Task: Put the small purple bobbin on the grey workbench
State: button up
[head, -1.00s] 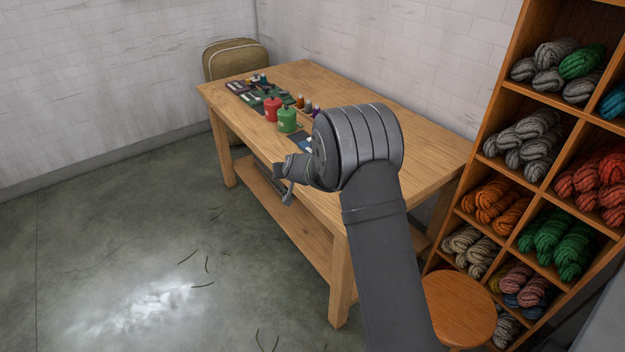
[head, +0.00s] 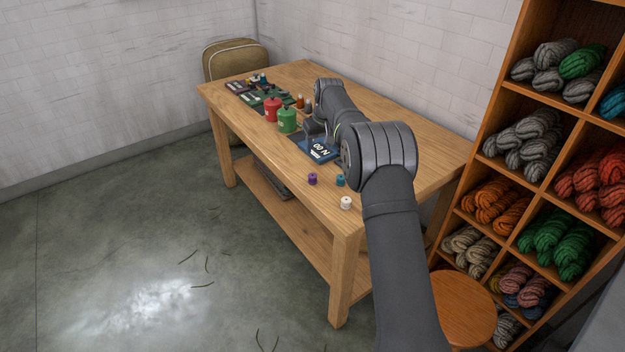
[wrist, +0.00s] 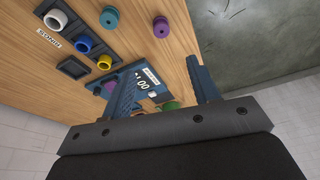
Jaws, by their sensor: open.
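A small purple bobbin (head: 312,178) stands on the wooden table (head: 420,165) near its front edge, left of a teal bobbin (head: 340,180). The purple bobbin also shows in the wrist view (wrist: 161,27), beyond my fingertips. My gripper (wrist: 160,72) is open, with its fingers apart and above a blue box with white print (wrist: 147,84). In the head view my gripper (head: 314,130) is partly hidden by my arm. It is behind the purple bobbin, apart from it. Another purple piece (wrist: 108,88) shows near the left finger. No grey workbench is in view.
A white bobbin (head: 346,203) stands near the table corner. A red canister (head: 271,110) and a green canister (head: 287,120) stand left of my gripper. A labelled board with white, blue and yellow bobbins (wrist: 83,45) lies nearby. A wool shelf (head: 500,165) and stool (head: 462,308) are right.

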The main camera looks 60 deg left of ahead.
send_over(313, 175)
jog(key=d, duration=0.2)
jog(key=x, duration=0.3)
jog(key=d+x, duration=0.1)
jog(key=x, duration=0.2)
jog(key=d+x, duration=0.1)
jog(key=x, duration=0.2)
jog(key=shift+s+f, duration=0.25)
jog(key=shift+s, duration=0.1)
jog(key=shift+x, duration=2.8)
jog(key=shift+s, duration=0.15)
jog(key=c, duration=1.1)
